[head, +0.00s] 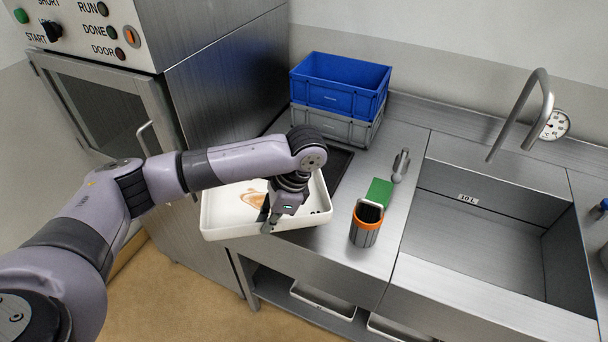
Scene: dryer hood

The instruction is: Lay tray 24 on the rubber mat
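A white tray (222,222) with a brown stain or piece inside is at the left end of the steel counter, its left part reaching past the counter edge. A dark marking on its right side is too small and covered to read. My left gripper (269,225) points down at the tray's near rim, with its fingers at that rim, and appears shut on it. The dark rubber mat (341,164) shows behind and right of the tray; the tray and my arm hide much of it. I cannot tell whether the tray touches the mat. My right gripper is not in view.
A blue crate (342,84) on a grey crate (336,125) stands behind the mat. An orange-rimmed cup (366,224), a green block (380,192) and a grey handled tool (400,165) stand to the right, before the sink (480,240). The dryer cabinet (225,85) rises at left.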

